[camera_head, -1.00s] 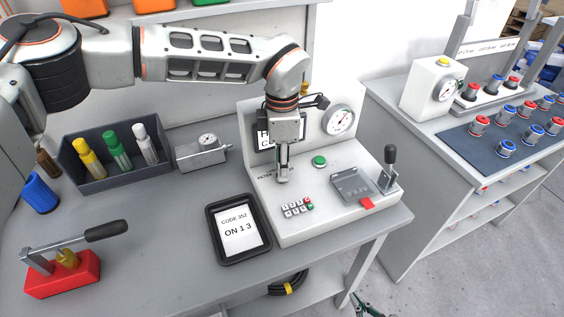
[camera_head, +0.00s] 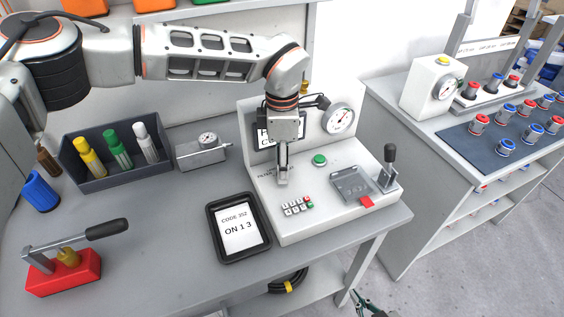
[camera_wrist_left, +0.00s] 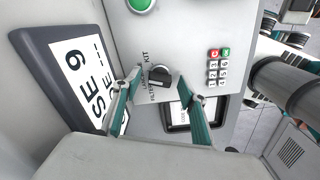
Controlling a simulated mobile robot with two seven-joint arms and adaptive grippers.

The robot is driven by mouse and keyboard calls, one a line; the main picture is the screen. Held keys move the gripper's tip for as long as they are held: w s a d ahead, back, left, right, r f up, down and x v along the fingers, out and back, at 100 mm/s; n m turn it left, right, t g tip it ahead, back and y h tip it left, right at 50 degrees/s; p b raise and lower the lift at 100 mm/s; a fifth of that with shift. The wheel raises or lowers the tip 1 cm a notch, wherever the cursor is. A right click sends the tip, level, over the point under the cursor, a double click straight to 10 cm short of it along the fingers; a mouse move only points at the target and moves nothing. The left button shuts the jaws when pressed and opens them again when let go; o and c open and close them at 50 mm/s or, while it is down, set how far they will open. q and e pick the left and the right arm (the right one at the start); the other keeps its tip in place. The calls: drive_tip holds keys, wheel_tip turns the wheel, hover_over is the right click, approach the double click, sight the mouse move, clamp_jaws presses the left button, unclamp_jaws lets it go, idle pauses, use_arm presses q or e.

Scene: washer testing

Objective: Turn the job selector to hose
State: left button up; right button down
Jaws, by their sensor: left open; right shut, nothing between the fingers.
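The job selector, a small dark knob (camera_wrist_left: 160,75), sits on the white tester panel (camera_head: 330,214). Printed labels beside it include FILTER and KIT; the rest is hard to read. My left gripper (camera_head: 283,180) points down over the panel. In the left wrist view its green fingers (camera_wrist_left: 154,90) are open, one on either side of the knob; contact cannot be told. In the head view the gripper hides the knob. My right gripper (camera_head: 366,304) shows only in part at the bottom edge, shut and empty, below the bench top.
The panel also carries a green button (camera_head: 319,160), a keypad (camera_head: 297,206), a lever (camera_head: 389,165) and a gauge (camera_head: 339,118). A tablet (camera_head: 240,258) reading CODE 352, ON 1 3 lies in front. A marker tray (camera_head: 100,184) and red-based clamp (camera_head: 62,275) stand left.

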use_arm(q)
drive_tip(key=shift+r, duration=0.1)
wheel_tip(320, 180, up, 12)
idle(0.5)
drive_tip(key=shift+s, duration=0.15)
